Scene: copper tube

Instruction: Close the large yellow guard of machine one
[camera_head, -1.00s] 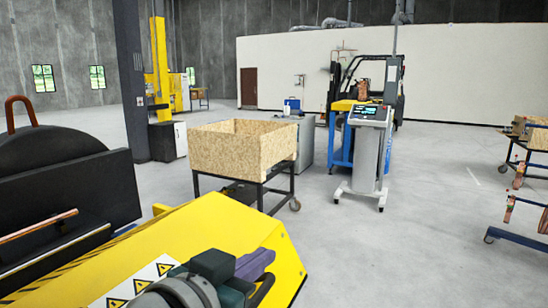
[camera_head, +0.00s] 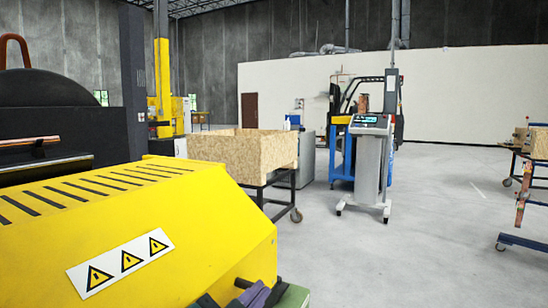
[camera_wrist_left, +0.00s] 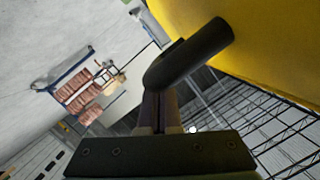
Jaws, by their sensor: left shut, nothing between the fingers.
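The large yellow guard (camera_head: 200,210) fills the lower left of the head view. It has dark vent slots on top and a white label with three warning triangles. A black bar handle (camera_wrist_left: 195,52) on the yellow guard shows in the left wrist view, just ahead of the fingers. My left gripper (camera_head: 258,292), with purple fingers, is at the bottom edge of the head view, by the guard's lower right corner. Its fingers (camera_wrist_left: 160,108) are shut and empty in the wrist view, close to the handle; contact is unclear. My right gripper is not in view.
Dark machine parts (camera_head: 65,115) stand behind the guard at left. A wooden box (camera_head: 245,150) on a wheeled cart stands beyond it. A grey control console (camera_head: 370,165) is farther right, and a blue cart (camera_head: 530,245) stands at the right edge. The floor between is clear.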

